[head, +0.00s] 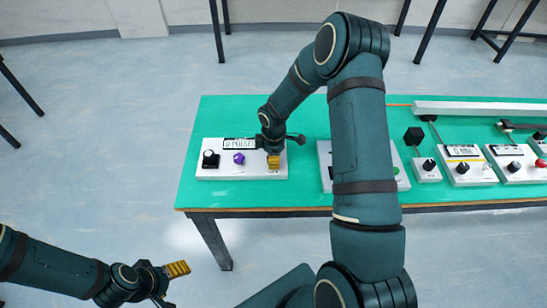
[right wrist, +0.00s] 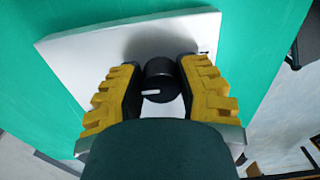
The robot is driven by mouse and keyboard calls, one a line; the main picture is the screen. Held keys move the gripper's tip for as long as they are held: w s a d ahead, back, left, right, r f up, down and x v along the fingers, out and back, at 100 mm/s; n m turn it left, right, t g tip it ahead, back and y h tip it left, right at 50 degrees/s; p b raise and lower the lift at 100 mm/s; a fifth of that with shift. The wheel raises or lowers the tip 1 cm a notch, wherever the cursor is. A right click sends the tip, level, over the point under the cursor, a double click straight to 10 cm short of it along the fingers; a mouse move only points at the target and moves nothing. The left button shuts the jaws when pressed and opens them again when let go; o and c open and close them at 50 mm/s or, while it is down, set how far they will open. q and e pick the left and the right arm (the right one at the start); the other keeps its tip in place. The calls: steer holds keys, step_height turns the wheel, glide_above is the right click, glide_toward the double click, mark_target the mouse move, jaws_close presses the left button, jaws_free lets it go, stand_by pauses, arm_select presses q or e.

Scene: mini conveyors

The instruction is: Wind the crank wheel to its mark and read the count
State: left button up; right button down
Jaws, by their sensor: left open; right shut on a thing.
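A white box (head: 222,172) lies on the green table in the head view. It carries a black knob (head: 210,158), a purple knob (head: 239,158) and a small display (head: 240,143) that seems to read "0 PULSES", partly behind my arm. My right gripper (head: 273,161) is at the box's right end. In the right wrist view its yellow fingers are shut on a round black knob (right wrist: 161,80) with a white mark pointing left; I cannot tell for certain whether this is the crank wheel. My left gripper (head: 174,277) is open and empty, off the table's front left.

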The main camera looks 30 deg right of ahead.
steer(key=shift+s+f, duration=0.1)
steer(key=c, duration=0.6)
jaws_free()
steer(key=shift+r, duration=0.55)
step_height(320, 180, up, 11)
